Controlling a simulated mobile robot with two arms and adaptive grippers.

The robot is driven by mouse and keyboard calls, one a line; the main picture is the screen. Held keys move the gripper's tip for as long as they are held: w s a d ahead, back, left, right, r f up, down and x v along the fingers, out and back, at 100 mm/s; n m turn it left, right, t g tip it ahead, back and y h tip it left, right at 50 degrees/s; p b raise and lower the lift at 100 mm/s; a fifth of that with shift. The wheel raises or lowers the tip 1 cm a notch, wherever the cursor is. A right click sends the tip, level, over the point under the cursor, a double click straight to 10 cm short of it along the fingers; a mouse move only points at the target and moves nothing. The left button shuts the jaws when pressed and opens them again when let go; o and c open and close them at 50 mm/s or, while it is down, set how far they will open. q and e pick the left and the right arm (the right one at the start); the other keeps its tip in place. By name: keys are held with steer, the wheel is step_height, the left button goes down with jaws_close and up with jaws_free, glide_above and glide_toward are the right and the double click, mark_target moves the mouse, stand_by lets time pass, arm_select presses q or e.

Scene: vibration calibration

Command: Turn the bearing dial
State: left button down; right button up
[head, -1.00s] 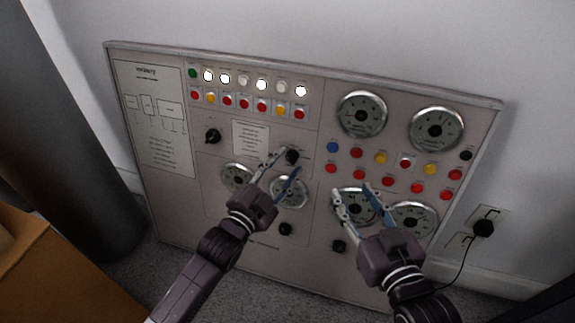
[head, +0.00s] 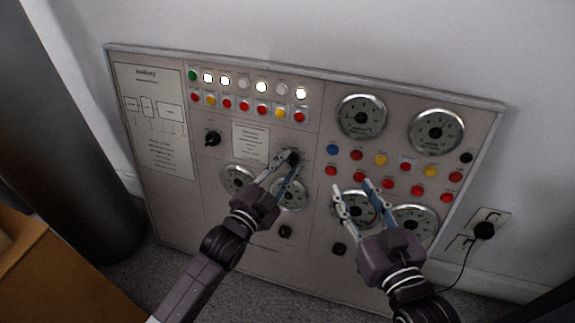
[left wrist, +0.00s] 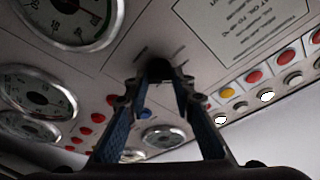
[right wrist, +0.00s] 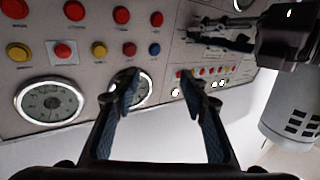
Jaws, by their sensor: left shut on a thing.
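The control panel (head: 225,155) leans against the wall and carries several dark knobs. My left gripper (head: 290,160) has its fingers on both sides of the dark knob (head: 293,157) right of the small white label. In the left wrist view the fingertips close on this dark knob (left wrist: 159,68), which they partly hide. Another dark knob (head: 212,138) sits left of the label, free of my grippers. My right gripper (head: 352,190) is open and empty in front of the lower right gauges; its parted fingers also show in the right wrist view (right wrist: 160,85).
Round gauges, such as the upper right one (head: 437,131), and rows of coloured buttons (head: 380,158) surround the knobs. A power plug (head: 484,229) with a cable is at the right wall. A brown box (head: 60,275) stands at lower left.

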steer(key=shift+f, duration=0.1)
